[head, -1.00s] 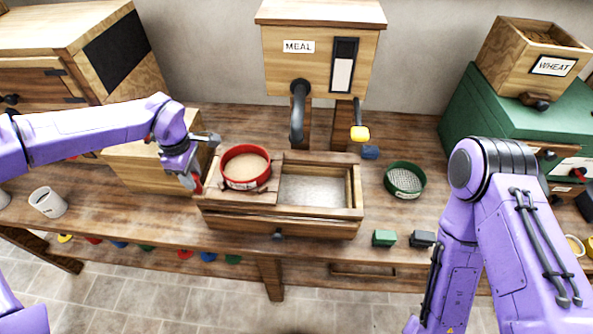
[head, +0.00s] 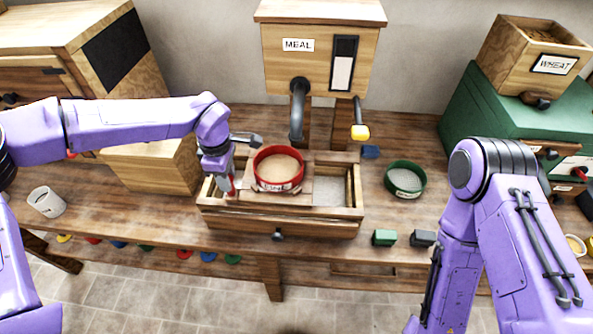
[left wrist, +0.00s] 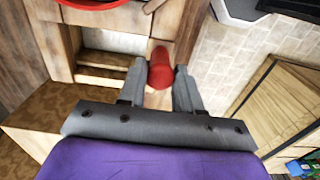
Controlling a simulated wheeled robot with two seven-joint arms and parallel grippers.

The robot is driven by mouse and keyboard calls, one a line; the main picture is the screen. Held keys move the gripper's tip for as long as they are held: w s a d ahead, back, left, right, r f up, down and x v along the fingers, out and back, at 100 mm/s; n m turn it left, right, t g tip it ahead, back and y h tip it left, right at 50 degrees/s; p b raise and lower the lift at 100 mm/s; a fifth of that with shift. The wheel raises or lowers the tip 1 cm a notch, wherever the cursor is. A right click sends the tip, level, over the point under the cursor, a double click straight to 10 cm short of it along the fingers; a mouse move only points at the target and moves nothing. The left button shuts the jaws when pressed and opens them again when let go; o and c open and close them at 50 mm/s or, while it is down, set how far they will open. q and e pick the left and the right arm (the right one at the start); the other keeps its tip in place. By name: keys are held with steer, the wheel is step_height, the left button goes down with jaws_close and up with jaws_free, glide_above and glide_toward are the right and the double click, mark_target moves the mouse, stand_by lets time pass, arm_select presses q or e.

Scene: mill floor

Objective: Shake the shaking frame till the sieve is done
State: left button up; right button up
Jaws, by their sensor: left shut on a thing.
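The shaking frame (head: 302,200) is a wooden slide on top of a wooden box (head: 280,226) at the bench's middle. The red sieve (head: 279,182) sits on it, holding pale tan material. My left gripper (head: 228,188) is at the frame's left end. In the left wrist view my left gripper (left wrist: 160,88) is shut on the frame's red handle (left wrist: 160,70), which shows between the fingers. The red sieve's rim (left wrist: 88,4) shows at the top edge there. The box's pale tray shows right of the frame. My right gripper is out of view.
A green sieve (head: 405,179) lies right of the box, with a green block (head: 384,237) and a dark block (head: 422,238) in front. The MEAL bin (head: 318,58) and its spout (head: 297,110) stand behind. A white mug (head: 46,201) is at left.

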arm_select(q)
steer(key=a+p, duration=0.3)
steer(key=a, duration=0.6)
steer(key=shift+w+a, duration=0.15)
steer(key=shift+a, duration=0.3)
steer(key=shift+a, duration=0.7)
steer(key=o, duration=1)
steer(key=shift+c, duration=0.2)
steer(key=shift+a, duration=0.1)
steer(key=shift+r, duration=4.55)
